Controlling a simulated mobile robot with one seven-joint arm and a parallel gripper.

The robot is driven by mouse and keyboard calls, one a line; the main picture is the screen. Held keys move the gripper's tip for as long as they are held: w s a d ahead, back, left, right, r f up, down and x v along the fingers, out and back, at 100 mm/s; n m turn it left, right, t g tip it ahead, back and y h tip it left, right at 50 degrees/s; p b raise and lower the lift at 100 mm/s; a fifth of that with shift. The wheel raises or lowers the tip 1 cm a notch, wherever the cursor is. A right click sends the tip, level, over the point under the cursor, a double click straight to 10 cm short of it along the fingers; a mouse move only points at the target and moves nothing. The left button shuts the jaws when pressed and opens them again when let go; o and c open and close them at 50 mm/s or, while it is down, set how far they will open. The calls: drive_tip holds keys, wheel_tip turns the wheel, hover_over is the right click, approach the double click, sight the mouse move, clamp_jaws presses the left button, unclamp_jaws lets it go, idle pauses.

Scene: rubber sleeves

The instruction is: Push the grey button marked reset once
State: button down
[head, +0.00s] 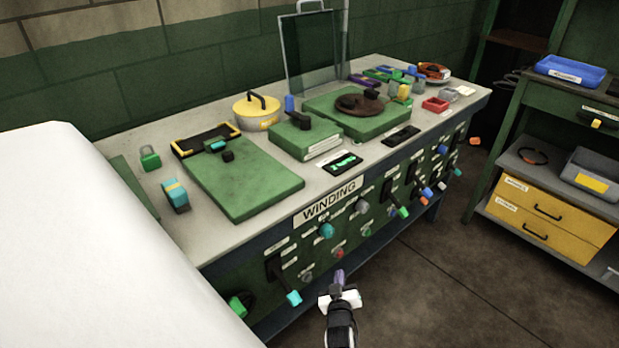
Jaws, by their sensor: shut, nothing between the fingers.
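The workbench front panel, marked WINDING (330,200), carries several knobs, levers and buttons with small labels. A grey round control (362,207) sits right of centre on the panel. Another grey one (307,277) sits lower left, near a red button (339,253). The small labels are too blurred to read, so I cannot tell which control is marked reset. My gripper (339,277) is shut and empty. In the picture it appears just below the red button and right of the lower grey control; its distance from the panel is unclear.
A cyan-tipped lever (294,298), a teal knob (326,231) and a green-tipped lever (402,211) stick out of the panel nearby. A green knob (238,306) is at the panel's left end. The floor (430,290) to the right is clear up to the shelf with yellow drawers (545,215).

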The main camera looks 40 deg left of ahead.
sight(308, 278)
drive_tip(key=s+d+f+n+g, duration=0.1)
drive_tip(key=s+f, duration=0.3)
drive_tip(key=f, duration=0.4)
drive_tip(key=shift+s+d+f, duration=0.2)
drive_tip(key=shift+d+f, duration=0.1)
drive_tip(key=shift+d, duration=0.55)
drive_tip(key=shift+a, duration=0.1)
drive_tip(key=a+b, duration=0.8)
drive_tip(key=b, duration=0.1)
drive_tip(key=shift+w+a, duration=0.3)
drive_tip(key=shift+w, duration=0.05)
drive_tip(key=shift+a+b, duration=0.1)
drive_tip(key=shift+b, duration=0.2)
idle(0.4)
drive_tip(key=shift+a, duration=0.35)
